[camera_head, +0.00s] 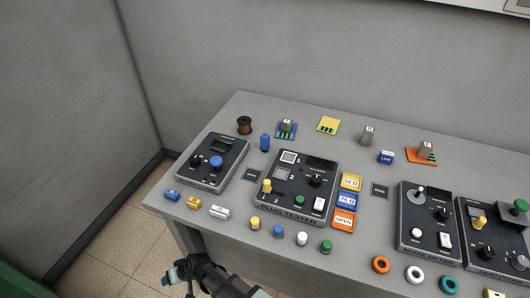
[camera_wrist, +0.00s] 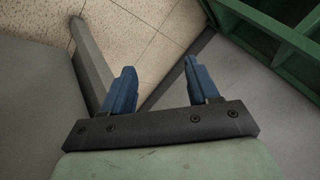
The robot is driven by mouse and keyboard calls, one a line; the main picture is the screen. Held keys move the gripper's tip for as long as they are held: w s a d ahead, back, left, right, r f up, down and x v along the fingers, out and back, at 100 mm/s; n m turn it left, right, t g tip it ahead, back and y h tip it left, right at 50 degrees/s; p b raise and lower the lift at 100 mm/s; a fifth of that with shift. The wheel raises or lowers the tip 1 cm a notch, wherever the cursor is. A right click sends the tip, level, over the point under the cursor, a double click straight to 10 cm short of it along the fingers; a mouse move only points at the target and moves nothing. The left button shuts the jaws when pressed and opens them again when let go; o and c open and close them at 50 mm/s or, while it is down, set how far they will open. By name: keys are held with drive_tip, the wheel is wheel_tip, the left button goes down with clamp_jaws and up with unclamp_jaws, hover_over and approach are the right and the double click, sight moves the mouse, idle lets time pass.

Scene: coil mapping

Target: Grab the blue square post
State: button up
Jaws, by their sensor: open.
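A small upright blue post (camera_head: 265,142) stands on the grey table (camera_head: 225,218), just right of the left tester box. It is too small to tell if its sides are square. My gripper (camera_head: 180,272) is low in the head view, off the table's front left edge and far from the post. In the wrist view its two blue fingers (camera_wrist: 157,85) are apart with nothing between them. They face the tiled floor, and the post does not show there.
A left tester box (camera_head: 212,162) and a plug tester (camera_head: 297,188) flank the post. A brown spool (camera_head: 244,125) and a blue-based part (camera_head: 286,129) are near it. Several coloured plugs line the front edge. A green shelf (camera_wrist: 275,35) is at the wrist view's upper right.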

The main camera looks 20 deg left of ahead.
drive_tip(key=s+a+r+m+y, duration=0.2)
drive_tip(key=s+a+r+m, duration=0.1)
drive_tip(key=a+r, duration=1.2)
drive_tip(key=w+a+r+m+h, duration=0.1)
drive_tip(key=w+r+m, duration=0.4)
drive_tip(key=r, duration=0.5)
drive_tip(key=w+r+m, duration=0.4)
drive_tip(key=w+r, duration=0.3)
drive_tip(key=r, duration=0.4)
drive_tip(key=w+a+r+m+h, duration=0.1)
drive_tip(key=w+r+m, duration=0.35)
drive_tip(key=r, duration=0.55)
drive_tip(key=w+d+r+m+t, duration=0.2)
drive_tip(key=w+d+r+m, duration=0.15)
drive_tip(key=w, duration=0.35)
drive_tip(key=m+h, duration=0.7)
drive_tip(key=m, duration=0.2)
hover_over(265, 143)
drive_tip(key=w, duration=0.2)
wheel_tip(265, 143, down, 6)
drive_tip(key=shift+a+f+m, duration=0.1)
drive_tip(key=shift+m, duration=0.2)
wheel_tip(265, 143, down, 8)
drive_tip(key=shift+f, duration=0.15)
drive_tip(key=shift+s+a+f, duration=0.1)
drive_tip(key=shift+s+f, duration=0.05)
drive_tip(key=shift+f, duration=1.2)
drive_tip(key=shift+s+a+f, duration=0.1)
drive_tip(key=shift+f, duration=1.2)
